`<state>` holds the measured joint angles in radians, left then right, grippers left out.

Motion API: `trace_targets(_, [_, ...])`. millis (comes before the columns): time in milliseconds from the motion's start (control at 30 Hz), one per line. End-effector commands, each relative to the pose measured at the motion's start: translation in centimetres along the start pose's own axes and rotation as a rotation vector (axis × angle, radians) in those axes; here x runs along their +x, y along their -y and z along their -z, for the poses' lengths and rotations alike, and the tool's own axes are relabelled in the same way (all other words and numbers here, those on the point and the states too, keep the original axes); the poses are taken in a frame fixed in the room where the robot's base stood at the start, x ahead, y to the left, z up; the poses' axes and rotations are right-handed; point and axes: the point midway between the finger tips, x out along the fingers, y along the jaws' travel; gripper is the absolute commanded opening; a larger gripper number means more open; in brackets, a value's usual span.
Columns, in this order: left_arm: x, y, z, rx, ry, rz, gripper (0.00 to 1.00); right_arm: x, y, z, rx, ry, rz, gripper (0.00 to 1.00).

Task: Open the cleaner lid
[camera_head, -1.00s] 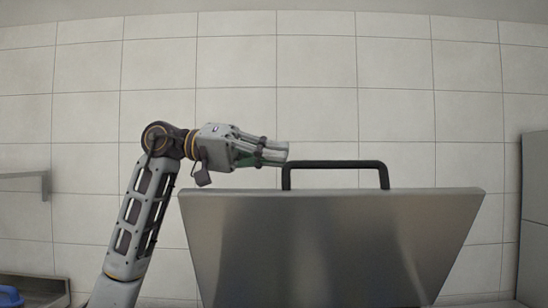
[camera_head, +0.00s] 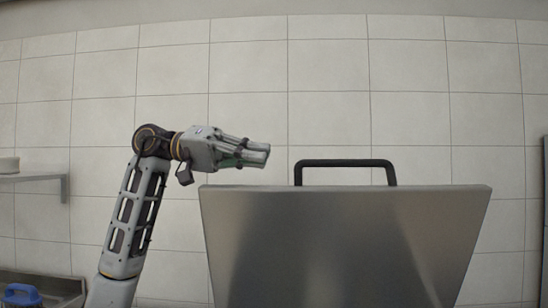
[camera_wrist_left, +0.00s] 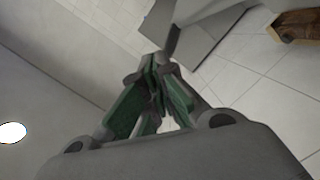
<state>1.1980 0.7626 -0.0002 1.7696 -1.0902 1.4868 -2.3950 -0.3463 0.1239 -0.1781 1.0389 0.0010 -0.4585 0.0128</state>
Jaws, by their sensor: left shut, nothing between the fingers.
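The cleaner lid (camera_head: 345,245) is a broad steel panel in the head view, raised and tilted up with its face towards me. Its black bar handle (camera_head: 345,163) stands along the top edge. My left gripper (camera_head: 268,155) is shut and empty, left of the handle and a little above the lid's top left corner. It is apart from the handle. In the left wrist view, the closed green-padded fingers (camera_wrist_left: 158,75) hold nothing. My right gripper is not in view. The cleaner's body below the lid is hidden.
A wall shelf (camera_head: 35,178) is at the left with a pale round item on it. A blue object (camera_head: 22,294) lies in a metal basin at the lower left. A tiled wall stands behind. The space above the lid is clear.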

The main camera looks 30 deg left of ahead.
Motion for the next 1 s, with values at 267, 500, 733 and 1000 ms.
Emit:
trace_targets(267, [-3.9,0.0,0.0,-0.001,-0.001,0.0,0.0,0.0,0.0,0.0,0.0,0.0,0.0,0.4])
trace_targets(500, [-5.6,0.0,0.0,0.0,0.0,-0.001,0.0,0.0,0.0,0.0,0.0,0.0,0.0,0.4])
trace_targets(733, [-5.8,0.0,0.0,0.0,0.001,0.0,0.0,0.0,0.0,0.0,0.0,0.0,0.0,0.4])
trace_targets(1000, [-5.8,0.0,0.0,0.0,0.001,0.0,0.0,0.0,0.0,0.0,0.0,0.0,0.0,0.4])
